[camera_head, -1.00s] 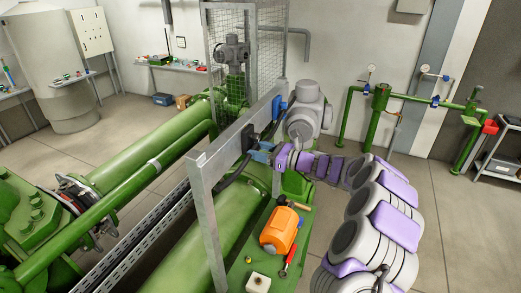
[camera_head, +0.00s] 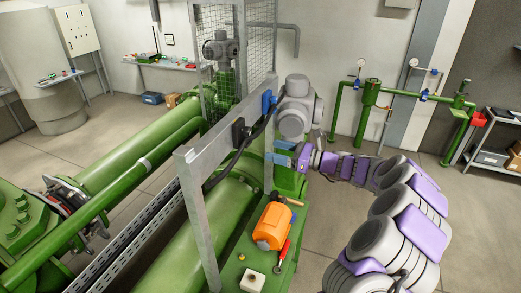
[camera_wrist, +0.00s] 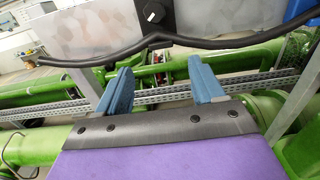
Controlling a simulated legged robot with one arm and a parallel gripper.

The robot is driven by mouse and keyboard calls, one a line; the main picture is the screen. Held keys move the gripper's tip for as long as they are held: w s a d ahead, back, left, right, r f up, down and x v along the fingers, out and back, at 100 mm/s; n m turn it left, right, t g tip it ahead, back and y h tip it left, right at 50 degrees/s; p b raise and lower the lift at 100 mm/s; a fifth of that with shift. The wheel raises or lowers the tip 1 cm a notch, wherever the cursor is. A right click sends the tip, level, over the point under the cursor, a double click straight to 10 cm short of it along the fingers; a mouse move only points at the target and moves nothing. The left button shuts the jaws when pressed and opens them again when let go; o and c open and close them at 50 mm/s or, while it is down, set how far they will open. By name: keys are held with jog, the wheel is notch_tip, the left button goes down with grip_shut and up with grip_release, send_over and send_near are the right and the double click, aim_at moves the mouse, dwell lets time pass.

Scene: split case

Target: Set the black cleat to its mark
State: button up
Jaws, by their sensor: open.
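The black cleat (camera_head: 238,132) sits on the face of the grey metal beam (camera_head: 215,133). It also shows at the top of the wrist view (camera_wrist: 155,14), with a round knob bearing a white line. A black cable (camera_wrist: 225,43) runs past just below the cleat; whether it is seated in it I cannot tell. My gripper (camera_head: 281,152) is to the right of the cleat and apart from it. In the wrist view my gripper (camera_wrist: 163,86) has its blue fingers spread wide with nothing between them. I cannot make out a mark.
A blue cleat (camera_head: 268,101) is farther along the beam. A grey rounded housing (camera_head: 295,108) stands close behind my gripper. An orange tool (camera_head: 273,226), a red-handled tool (camera_head: 281,256) and a white block (camera_head: 252,281) lie on the green bench below. Green pipes run beyond the beam.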

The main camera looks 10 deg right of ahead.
jog(key=v, duration=0.8)
jog(key=shift+w+b, duration=0.15)
jog(key=shift+b, duration=0.25)
jog(key=shift+d+f, duration=0.1)
jog(key=shift+d, duration=0.1)
jog(key=s+a+f+n+g+b, duration=0.1)
jog(key=s+a+n+g+b, duration=0.3)
jog(key=a, duration=0.5)
jog(key=s+a+f+n+g+b, duration=0.1)
jog(key=s+a+n+g+b, duration=0.15)
jog(key=s+a+n, duration=0.45)
jog(key=s+a+f+n+g+h+b, duration=0.3)
jog(key=s+a+f+g+b, duration=0.15)
jog(key=s+a, duration=0.5)
jog(key=s+f+n+g+h+b, duration=0.2)
jog(key=s+f+n+h+b, duration=0.3)
jog(key=s+f, duration=0.6)
jog(key=s+d+f+n+h+b, duration=0.5)
jog(key=s+d+f, duration=0.3)
jog(key=s, duration=0.5)
jog(key=shift+d+n+t+h, duration=0.3)
jog(key=shift+d+n+h, duration=0.3)
jog(key=shift+d+h, duration=0.35)
